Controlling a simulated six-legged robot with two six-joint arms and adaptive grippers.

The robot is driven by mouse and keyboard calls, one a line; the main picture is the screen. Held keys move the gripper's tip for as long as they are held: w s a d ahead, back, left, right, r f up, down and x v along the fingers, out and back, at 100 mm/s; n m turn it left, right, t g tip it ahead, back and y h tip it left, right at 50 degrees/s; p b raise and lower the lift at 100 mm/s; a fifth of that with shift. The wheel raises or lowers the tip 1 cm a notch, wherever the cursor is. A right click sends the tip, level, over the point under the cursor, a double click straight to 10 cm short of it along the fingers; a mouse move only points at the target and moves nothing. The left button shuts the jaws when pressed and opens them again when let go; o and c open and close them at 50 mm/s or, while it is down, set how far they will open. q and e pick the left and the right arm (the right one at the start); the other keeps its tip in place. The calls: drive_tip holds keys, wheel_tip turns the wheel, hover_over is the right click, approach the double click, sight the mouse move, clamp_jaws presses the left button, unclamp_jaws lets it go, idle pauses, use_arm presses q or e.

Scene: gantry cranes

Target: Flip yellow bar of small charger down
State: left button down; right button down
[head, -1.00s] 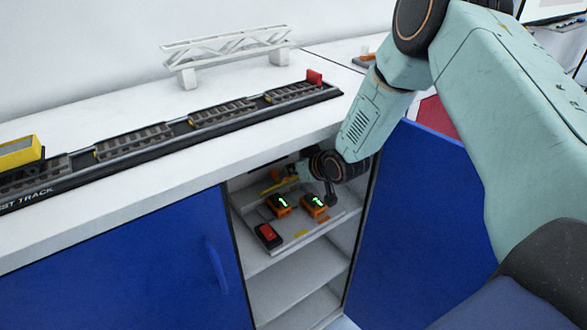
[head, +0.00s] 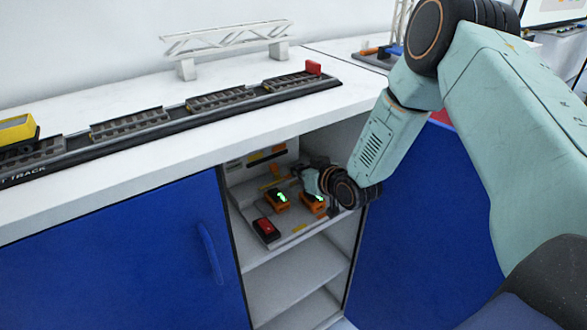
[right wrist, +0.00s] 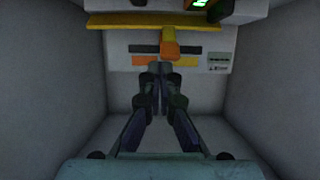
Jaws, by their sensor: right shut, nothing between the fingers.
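The small charger (head: 290,222) is a pale unit on the upper shelf of the open cabinet. It carries two orange-and-black blocks with green lit displays. A yellow bar (head: 267,185) lies at its back, left of my right gripper (head: 296,171). In the right wrist view the yellow bar (right wrist: 125,20) runs across the top, with an orange piece (right wrist: 170,48) at its middle. The right gripper (right wrist: 160,69) is shut and empty, its tips just below that orange piece; contact cannot be told. My left gripper is not in view.
A red switch (head: 265,228) sits at the charger's front left. Cabinet walls close in on both sides of the right gripper. A blue door (head: 205,255) is at left. The white counter (head: 130,95) above holds a model track (head: 170,120).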

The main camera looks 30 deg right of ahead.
sight(302, 207)
drive_tip(key=f+t+b, duration=0.1)
drive_tip(key=s+f+t+b, duration=0.1)
drive_tip(key=f+t+b, duration=0.1)
drive_tip(key=shift+s+d+y+b, duration=0.1)
drive_tip(key=shift+s+y+b, duration=0.2)
drive_tip(key=shift+b, duration=0.1)
drive_tip(key=shift+s+d+f, duration=0.1)
drive_tip(key=shift+s+f, duration=0.3)
drive_tip(key=shift+s, duration=0.05)
drive_tip(key=s+d+r, duration=0.1)
drive_tip(key=s, duration=1)
drive_tip(key=shift+s+d+r, duration=0.2)
drive_tip(key=shift+s+d, duration=0.05)
drive_tip(key=shift+s, duration=0.05)
